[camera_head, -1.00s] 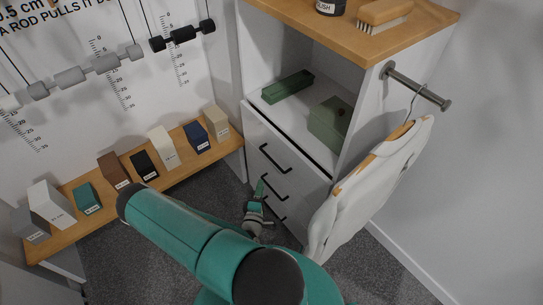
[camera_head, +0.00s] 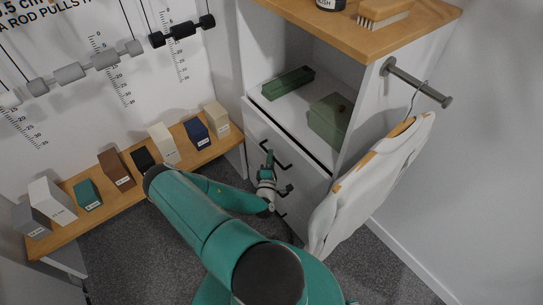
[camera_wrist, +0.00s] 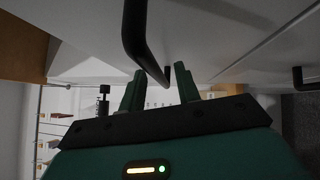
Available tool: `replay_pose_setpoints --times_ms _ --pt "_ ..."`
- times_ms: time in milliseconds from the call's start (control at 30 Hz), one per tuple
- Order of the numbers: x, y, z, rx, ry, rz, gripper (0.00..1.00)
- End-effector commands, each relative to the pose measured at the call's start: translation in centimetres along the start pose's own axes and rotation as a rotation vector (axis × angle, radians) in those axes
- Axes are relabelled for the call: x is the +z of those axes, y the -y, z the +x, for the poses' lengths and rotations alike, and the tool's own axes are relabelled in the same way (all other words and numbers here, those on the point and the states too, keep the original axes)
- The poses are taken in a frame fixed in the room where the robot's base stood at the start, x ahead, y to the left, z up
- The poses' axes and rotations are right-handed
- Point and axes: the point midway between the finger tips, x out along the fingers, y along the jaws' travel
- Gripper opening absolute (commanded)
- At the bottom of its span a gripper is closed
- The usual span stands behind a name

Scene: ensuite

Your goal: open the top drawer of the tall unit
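The tall unit (camera_head: 393,100) is white with a wooden top and stands right of centre in the head view. Its top drawer (camera_head: 258,126) looks shut and has a black bar handle (camera_head: 284,163), partly covered by my gripper. My gripper (camera_head: 269,155) is at this handle, in front of the drawer. In the wrist view the black handle (camera_wrist: 136,30) looms close, its far end between my two spread green fingers (camera_wrist: 159,78). The fingers are open. I cannot tell whether either touches the bar.
A lower drawer handle (camera_wrist: 298,78) shows at right in the wrist view. A white garment (camera_head: 372,185) hangs on the unit's right side. Green boxes (camera_head: 330,118) sit in the open shelf above the drawers. A low wooden bench (camera_head: 125,208) with several blocks stands left.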

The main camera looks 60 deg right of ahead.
Motion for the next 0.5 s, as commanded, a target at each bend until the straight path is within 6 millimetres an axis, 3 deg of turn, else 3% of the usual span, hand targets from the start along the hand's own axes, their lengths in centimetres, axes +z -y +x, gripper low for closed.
replay_pose_setpoints --times_ms 133,400,433,500 --pt "0.04 -0.01 1.31 0.000 0.001 0.001 0.33" --pt "0.02 -0.01 1.49 0.000 0.000 0.001 0.33" --pt "0.01 -0.01 1.48 0.000 0.001 0.001 0.31" --pt "0.01 0.00 1.47 0.000 0.000 0.001 0.17"
